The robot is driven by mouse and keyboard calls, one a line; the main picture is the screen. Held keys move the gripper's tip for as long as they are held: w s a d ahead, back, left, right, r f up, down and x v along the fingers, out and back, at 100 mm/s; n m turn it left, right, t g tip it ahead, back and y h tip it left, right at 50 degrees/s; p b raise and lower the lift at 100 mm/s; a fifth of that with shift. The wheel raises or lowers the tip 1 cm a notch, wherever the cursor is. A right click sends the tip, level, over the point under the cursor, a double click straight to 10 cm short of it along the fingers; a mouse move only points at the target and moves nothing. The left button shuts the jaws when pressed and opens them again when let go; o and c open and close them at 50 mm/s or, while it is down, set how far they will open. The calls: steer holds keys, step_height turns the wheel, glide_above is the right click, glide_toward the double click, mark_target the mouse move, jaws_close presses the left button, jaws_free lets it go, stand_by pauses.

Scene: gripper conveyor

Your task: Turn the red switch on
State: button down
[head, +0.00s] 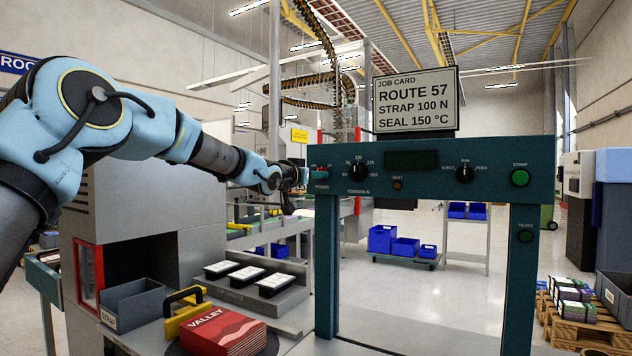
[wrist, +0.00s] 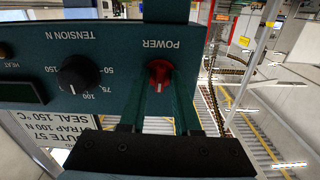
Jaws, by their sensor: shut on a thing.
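The red switch (wrist: 160,72) is a small round red knob with a pale pointer line, set on a teal panel above the word POWER. The wrist view shows it upside down. In the head view the red switch (head: 320,174) is at the panel's left end. My gripper (wrist: 159,80) has its two teal fingers on either side of the knob and is shut on it. In the head view my gripper (head: 306,177) reaches the panel from the left. I cannot tell the switch's setting, as its markings are too small to read.
The black tension dial (head: 358,171) is just right of the switch and also shows in the wrist view (wrist: 78,74). A selector knob (head: 465,174) and green strap button (head: 519,178) are farther right. A job card sign (head: 416,102) stands on top. Red books (head: 222,333) lie below.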

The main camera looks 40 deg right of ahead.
steer(key=shift+f+m+b, duration=0.1)
steer(key=shift+m+b, duration=0.95)
steer(key=shift+m, duration=3.15)
steer(key=c, duration=0.9)
jaws_free()
steer(key=b+v, duration=0.3)
steer(key=v, duration=0.7)
steer(key=shift+a, duration=0.4)
